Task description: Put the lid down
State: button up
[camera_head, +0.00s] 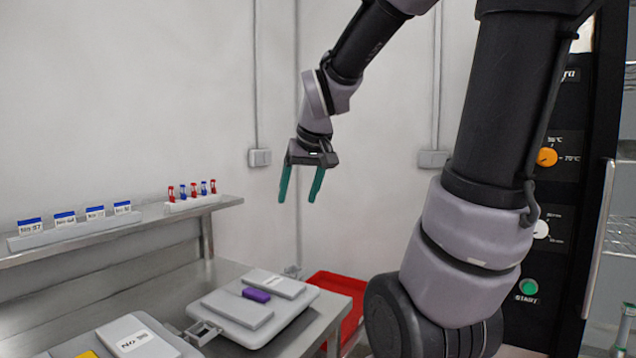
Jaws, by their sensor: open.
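My gripper (297,198) hangs in the air with its teal fingers pointing down. It is apart from everything, open and empty. Below it, on the metal table, sits a grey case (255,312) with flat lid panels on top. One panel (274,284) lies at its back and another (236,310) at its front. A purple block (256,295) is on top between them. A second grey case (130,338) with a labelled lid panel sits at the lower left, cut off by the picture edge. I cannot tell which panel is the task's lid.
A metal shelf (110,241) at the left holds several blue-topped labelled items and a rack (192,203) of red and blue tubes. A red bin (338,302) stands beyond the table's right edge. A black machine with knobs (560,200) stands at the right, behind my arm.

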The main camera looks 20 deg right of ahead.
jog(key=s+r+m+t+y, duration=0.1)
jog(key=s+r+m, duration=0.2)
jog(key=s, duration=0.7)
jog(key=shift+s+d+r+m, duration=0.15)
jog(key=shift+s+r+m, duration=0.15)
jog(key=shift+r, duration=0.15)
